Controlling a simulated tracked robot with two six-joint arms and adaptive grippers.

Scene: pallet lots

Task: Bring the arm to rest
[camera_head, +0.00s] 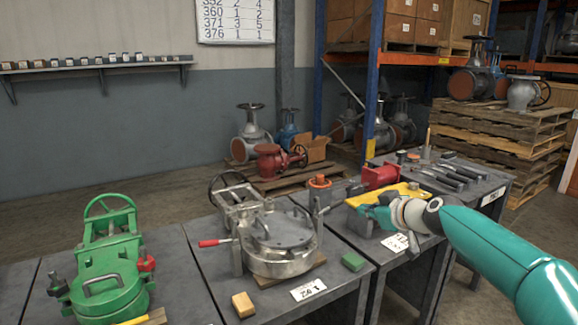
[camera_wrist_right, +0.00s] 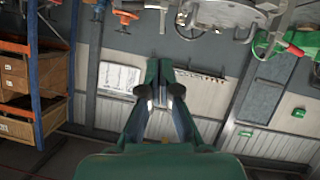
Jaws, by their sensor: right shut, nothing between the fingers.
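My right arm (camera_head: 490,240), teal with a pale and black wrist, comes in from the right in the head view. My left gripper is in neither view.
A red part (camera_head: 380,176) and a yellow tray (camera_head: 385,194) lie near my gripper. Stacked pallets (camera_head: 500,140) stand behind right.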

